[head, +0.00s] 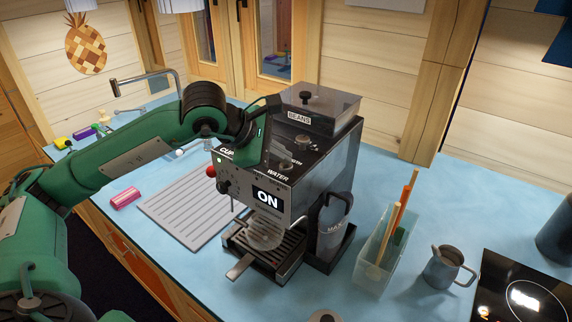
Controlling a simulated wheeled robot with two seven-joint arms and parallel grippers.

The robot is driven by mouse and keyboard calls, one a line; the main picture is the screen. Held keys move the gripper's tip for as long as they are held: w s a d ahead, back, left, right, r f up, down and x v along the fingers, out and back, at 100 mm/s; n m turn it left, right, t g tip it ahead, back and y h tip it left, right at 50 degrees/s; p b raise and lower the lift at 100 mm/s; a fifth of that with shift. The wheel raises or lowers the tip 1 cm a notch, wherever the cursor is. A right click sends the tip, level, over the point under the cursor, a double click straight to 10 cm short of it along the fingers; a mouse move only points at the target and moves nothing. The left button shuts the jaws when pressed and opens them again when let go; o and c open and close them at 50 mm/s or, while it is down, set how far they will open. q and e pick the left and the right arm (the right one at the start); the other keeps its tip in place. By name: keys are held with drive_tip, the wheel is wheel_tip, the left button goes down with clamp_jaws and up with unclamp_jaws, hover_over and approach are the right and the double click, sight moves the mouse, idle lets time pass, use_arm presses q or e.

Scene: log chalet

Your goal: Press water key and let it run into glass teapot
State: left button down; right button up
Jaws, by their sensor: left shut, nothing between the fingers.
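The coffee machine (310,165) stands on the blue counter, with CUP and WATER labels along its top front edge and a lit ON display (267,197). My left gripper (250,160) is shut and empty, pointing down at the top front edge between the two labels. It hides part of the key row; I cannot tell whether it touches a key. I cannot make out any water stream or water level. My right gripper is out of view.
A clear bin with wooden sticks (376,250) and a grey pitcher (447,268) stand to the right, before a black hob (520,295). A ribbed drainboard (185,212) and pink sponge (126,198) lie left. A small round knobbed thing (322,316) shows at the bottom edge.

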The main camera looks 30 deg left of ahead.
sight(281, 166)
use_arm(q)
drive_tip(key=shift+f+b, duration=0.3)
drive_tip(key=shift+b, duration=0.05)
drive_tip(key=shift+r, duration=0.15)
idle(0.5)
drive_tip(key=shift+r+p, duration=0.45)
drive_tip(key=shift+r, duration=0.45)
drive_tip(key=shift+r+p, duration=1.3)
drive_tip(key=shift+r, duration=1.2)
